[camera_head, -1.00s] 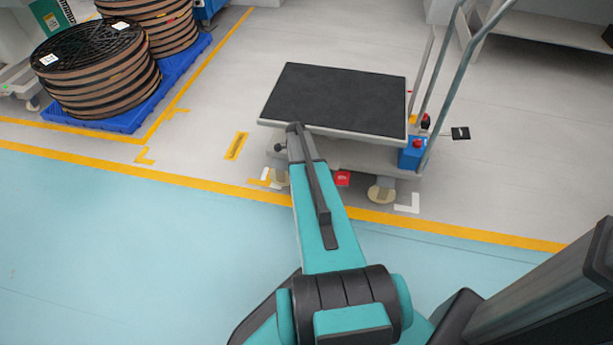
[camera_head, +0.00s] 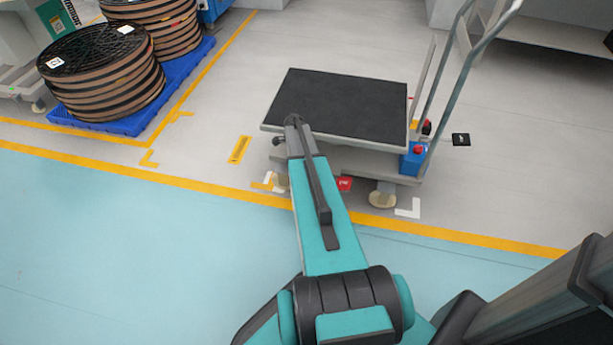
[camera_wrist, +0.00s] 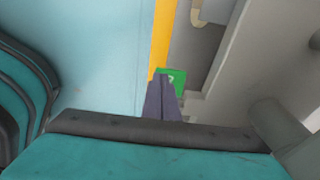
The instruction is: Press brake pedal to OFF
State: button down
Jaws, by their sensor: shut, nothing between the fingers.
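A cart with a black top (camera_head: 342,106) stands ahead of me. A red pedal with white marks (camera_head: 344,184) shows low at its near side in the head view. In the wrist view, a green pedal or plate with a pale mark (camera_wrist: 176,78) lies just past my fingertips, partly hidden by them. Its lettering is too small to read. My gripper (camera_wrist: 161,79) is shut and empty, its tips overlapping the green piece's near left edge in the picture. I cannot tell whether they touch. In the head view my gripper is hidden by my arm.
A blue box with a red button (camera_head: 414,158) sits at the cart's right, by its tall handle (camera_head: 457,85). A caster (camera_head: 383,196) stands near the yellow floor line (camera_head: 440,233). Cable reels on a blue pallet (camera_head: 130,122) stand at left. The near floor is clear.

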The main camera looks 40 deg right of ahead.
notch_tip(320, 180, up, 7)
jog(key=w+p, duration=0.1)
jog(key=shift+w+a+r, duration=0.2)
jog(key=shift+a, duration=0.25)
